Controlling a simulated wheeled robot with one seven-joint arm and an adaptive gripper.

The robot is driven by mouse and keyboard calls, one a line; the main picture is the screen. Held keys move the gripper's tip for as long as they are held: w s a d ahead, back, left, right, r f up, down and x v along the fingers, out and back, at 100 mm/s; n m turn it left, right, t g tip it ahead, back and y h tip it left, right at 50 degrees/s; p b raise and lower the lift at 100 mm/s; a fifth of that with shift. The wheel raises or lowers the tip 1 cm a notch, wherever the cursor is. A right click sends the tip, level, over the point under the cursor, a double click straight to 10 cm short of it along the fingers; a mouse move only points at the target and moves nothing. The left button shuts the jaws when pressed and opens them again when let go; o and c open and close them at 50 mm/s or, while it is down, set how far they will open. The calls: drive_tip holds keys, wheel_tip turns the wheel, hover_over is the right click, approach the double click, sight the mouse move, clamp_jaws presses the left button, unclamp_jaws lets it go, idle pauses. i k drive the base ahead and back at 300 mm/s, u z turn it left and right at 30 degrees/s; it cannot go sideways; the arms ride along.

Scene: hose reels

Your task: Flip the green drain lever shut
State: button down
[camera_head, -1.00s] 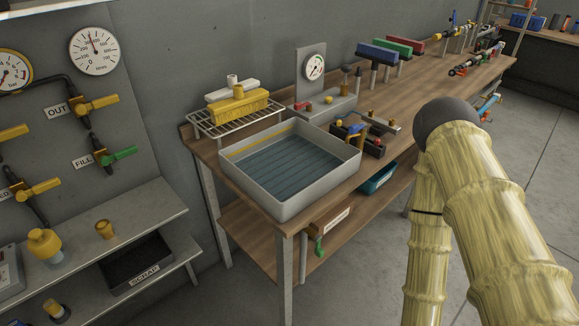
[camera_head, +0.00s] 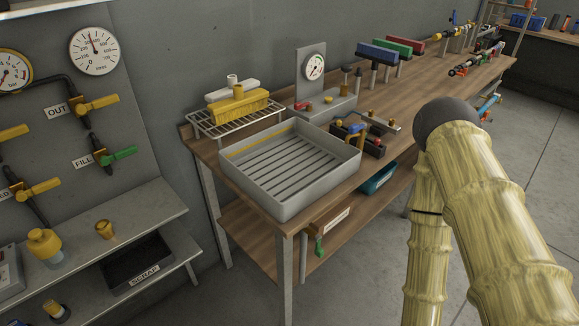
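The green drain lever (camera_head: 319,246) is a small green handle on a pipe under the front of the grey basin, below the bench top. It points downward, beside the bench leg, and is small in the head view. The grey basin (camera_head: 290,207) sits on the wooden bench, and its ribbed floor shows bare, with no water in it. My arm, in a pale yellow sleeve, bends at the right of the view, well apart from the lever. My gripper is not in view.
Another green lever (camera_head: 124,153), by the FILL label, is on the wall panel at left. A wire rack (camera_head: 236,123) with brushes stands behind the basin. A teal bin (camera_head: 378,178) is under the bench top. The floor before the bench is clear.

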sight(318, 251)
drive_tip(key=z, duration=0.7)
drive_tip(key=k, duration=0.75)
drive_tip(key=u, duration=1)
